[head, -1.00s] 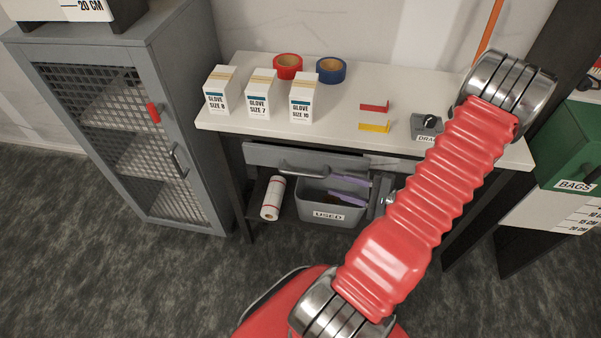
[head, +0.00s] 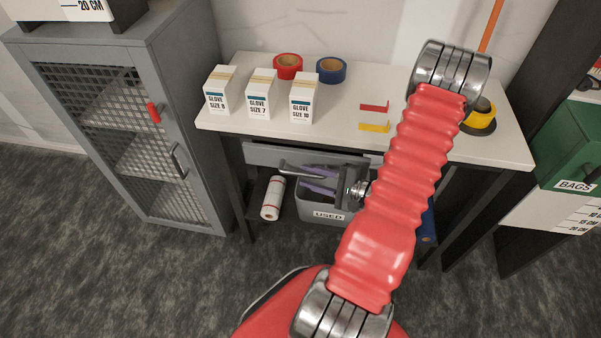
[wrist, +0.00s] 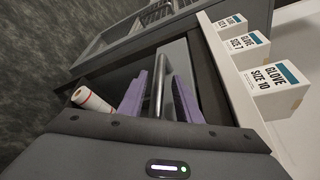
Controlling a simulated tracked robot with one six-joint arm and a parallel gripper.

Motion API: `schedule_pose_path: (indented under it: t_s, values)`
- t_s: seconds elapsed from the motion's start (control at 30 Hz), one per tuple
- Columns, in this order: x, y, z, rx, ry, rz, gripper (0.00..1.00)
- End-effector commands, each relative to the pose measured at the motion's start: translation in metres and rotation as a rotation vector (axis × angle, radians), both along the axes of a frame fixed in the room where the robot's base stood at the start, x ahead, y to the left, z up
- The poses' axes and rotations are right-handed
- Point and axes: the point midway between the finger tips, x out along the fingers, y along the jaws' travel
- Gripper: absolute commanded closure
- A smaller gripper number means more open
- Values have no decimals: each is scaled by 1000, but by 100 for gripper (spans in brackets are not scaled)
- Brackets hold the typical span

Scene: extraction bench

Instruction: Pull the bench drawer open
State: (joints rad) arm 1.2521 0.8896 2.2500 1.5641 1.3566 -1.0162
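The grey bench drawer (head: 262,154) sits under the white bench top, its front close beneath the edge. It also shows in the wrist view (wrist: 177,58). Its metal bar handle (head: 293,170) runs along the front; in the wrist view the handle (wrist: 158,98) lies lengthwise between my two purple fingers. My gripper (head: 310,180) is in front of the drawer, coming from the right. In the wrist view my gripper (wrist: 160,88) is open, a finger either side of the bar with gaps showing. Whether the bar is deep between the fingers I cannot tell.
The bench top (head: 240,125) holds glove boxes (head: 261,95), red tape (head: 288,66) and blue tape (head: 331,70). A grey bin marked USED (head: 325,215) and a paper roll (head: 272,198) are below the drawer. A mesh cabinet (head: 185,190) stands left. The floor in front is clear.

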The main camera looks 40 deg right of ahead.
Motion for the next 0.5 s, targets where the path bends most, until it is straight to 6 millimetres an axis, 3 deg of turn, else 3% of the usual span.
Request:
schedule_pose_path:
  t_s: [0.23,0.5]
  values:
    - [26,10,-6,1,0,4,69]
    - [37,13,-9,0,0,1,69]
